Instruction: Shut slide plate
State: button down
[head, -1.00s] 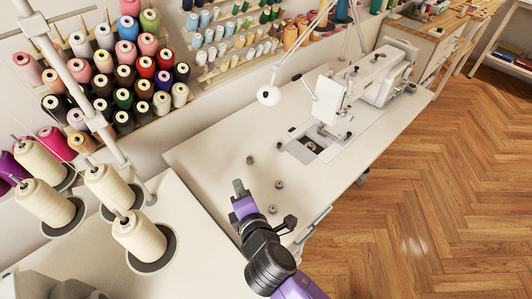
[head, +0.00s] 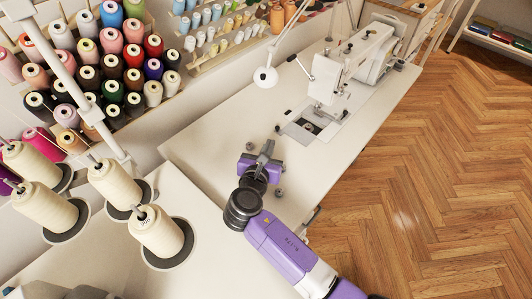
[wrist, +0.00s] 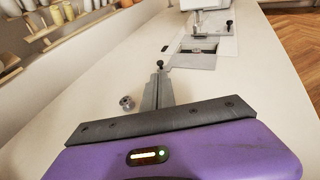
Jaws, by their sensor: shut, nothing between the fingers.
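The white sewing machine (head: 345,82) stands on the white table. At its near end a dark opening (head: 310,126) shows in the bed, with round metal parts inside. A light metal plate (head: 294,131), which looks like the slide plate, lies beside the opening on the near side. In the wrist view the plate (wrist: 192,63) is beyond my fingers and the opening (wrist: 200,48) is behind it. My gripper (head: 267,147) is shut and empty above the table, short of the plate and apart from it. Its closed fingers (wrist: 158,78) point towards the machine in the wrist view.
Small metal bobbins lie on the table near my gripper, one at its side (wrist: 126,102) and one nearer the front edge (head: 278,193). Cream thread cones (head: 160,230) stand at the left.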

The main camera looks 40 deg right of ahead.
aim_at(288, 128)
jog(key=x, duration=0.7)
jog(key=shift+w+d+f, duration=0.15)
jog(key=shift+w+d, duration=0.05)
jog(key=shift+d, duration=0.1)
jog(key=shift+w+d, duration=0.1)
jog(key=shift+d, duration=0.3)
jog(key=d+p, duration=0.1)
jog(key=d, duration=0.1)
jog(key=w+d, duration=0.1)
jog(key=d, duration=0.2)
jog(key=shift+d+p, duration=0.2)
jog(key=shift+p, duration=0.15)
jog(key=shift+d, duration=0.25)
jog(key=shift+r, duration=0.25)
